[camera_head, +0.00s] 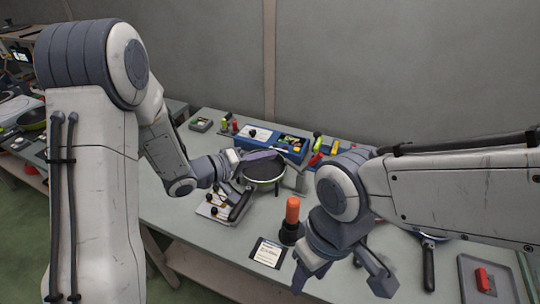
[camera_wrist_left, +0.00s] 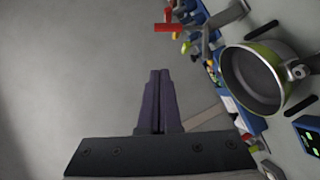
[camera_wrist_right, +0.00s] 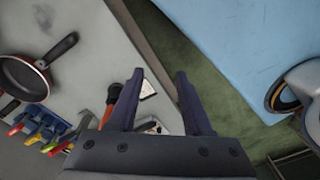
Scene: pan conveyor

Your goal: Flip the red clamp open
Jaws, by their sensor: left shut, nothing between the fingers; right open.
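The red clamp handle (camera_head: 316,158) shows just right of the frying pan, beside a grey bracket. In the left wrist view a red bar handle (camera_wrist_left: 170,27) on a grey arm stands upper centre, left of the pan. My left gripper (camera_head: 275,153) is shut and empty, its dark purple fingers over the pan's far rim, apart from the red handle. Its fingers (camera_wrist_left: 160,72) are together in the left wrist view. My right gripper (camera_head: 338,284) is open and empty over the front of the table. Its fingers (camera_wrist_right: 158,75) are spread in the right wrist view.
The green-rimmed frying pan (camera_head: 262,169) sits on the fixture. An orange-handled tool (camera_head: 292,215) stands upright near my right gripper. A label card (camera_head: 268,253) lies at the table's front. A blue box (camera_head: 262,137) is behind the pan. A grey tray (camera_head: 466,268) holds a red piece.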

